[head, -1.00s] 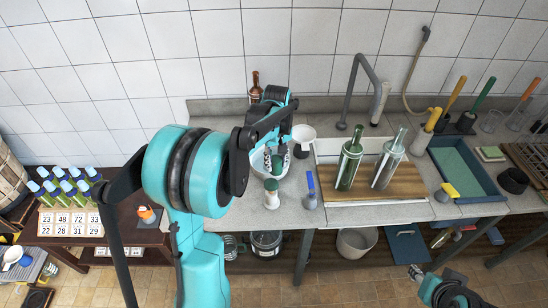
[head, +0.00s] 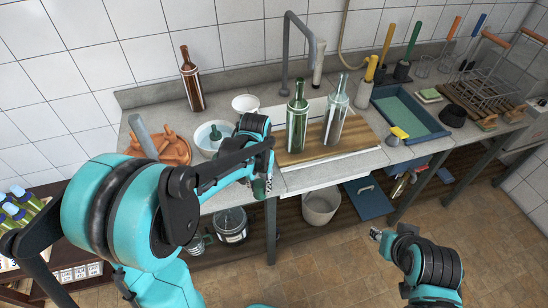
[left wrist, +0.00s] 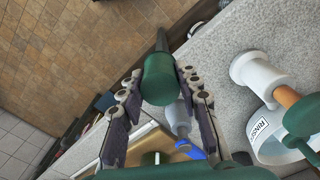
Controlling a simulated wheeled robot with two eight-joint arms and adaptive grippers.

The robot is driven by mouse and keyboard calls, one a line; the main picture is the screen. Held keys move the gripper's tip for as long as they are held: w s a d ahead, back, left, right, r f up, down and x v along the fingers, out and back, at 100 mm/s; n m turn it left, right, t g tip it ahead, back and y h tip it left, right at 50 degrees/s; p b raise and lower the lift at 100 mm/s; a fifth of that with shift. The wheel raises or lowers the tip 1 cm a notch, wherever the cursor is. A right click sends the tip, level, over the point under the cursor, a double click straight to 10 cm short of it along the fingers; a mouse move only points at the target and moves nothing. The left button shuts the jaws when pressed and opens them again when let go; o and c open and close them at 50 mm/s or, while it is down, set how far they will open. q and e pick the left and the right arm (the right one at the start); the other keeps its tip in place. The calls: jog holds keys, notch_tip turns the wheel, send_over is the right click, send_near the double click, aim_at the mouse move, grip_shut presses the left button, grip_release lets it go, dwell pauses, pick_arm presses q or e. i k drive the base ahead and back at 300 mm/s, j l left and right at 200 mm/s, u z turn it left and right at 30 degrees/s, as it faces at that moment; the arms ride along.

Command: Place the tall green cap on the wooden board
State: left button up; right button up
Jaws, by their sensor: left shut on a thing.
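My left gripper (head: 262,178) is shut on a dark green cap (head: 260,188). In the left wrist view the cap (left wrist: 160,80) sits between both fingers (left wrist: 158,95). In the head view the gripper hangs by the counter's front edge, left of the wooden board (head: 352,146); the arm partly hides the cap. The board lies on the counter by the tap, with a green bottle (head: 297,122) and a clear bottle (head: 335,118) upright on it. My right gripper (head: 377,233) is low at the right, away from the counter; its finger opening is too small to judge.
A white bowl (head: 203,143) holding something green is left of the board. A grey tap (head: 289,50) rises behind the board. A blue tray (head: 410,110) is to the right. A brown bottle (head: 191,80) stands at the back left. The board's front part looks bare.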

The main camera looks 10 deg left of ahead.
aim_at(358, 129)
jog(key=i+l+u, duration=0.1)
jog(key=l, duration=0.25)
jog(key=i+l, duration=0.2)
jog(key=l, duration=0.2)
jog(key=i+l+u, duration=0.15)
jog(key=l, duration=0.25)
jog(key=i+l, duration=0.1)
jog(key=l, duration=0.25)
jog(key=i+l+u, duration=0.15)
jog(key=l, duration=0.25)
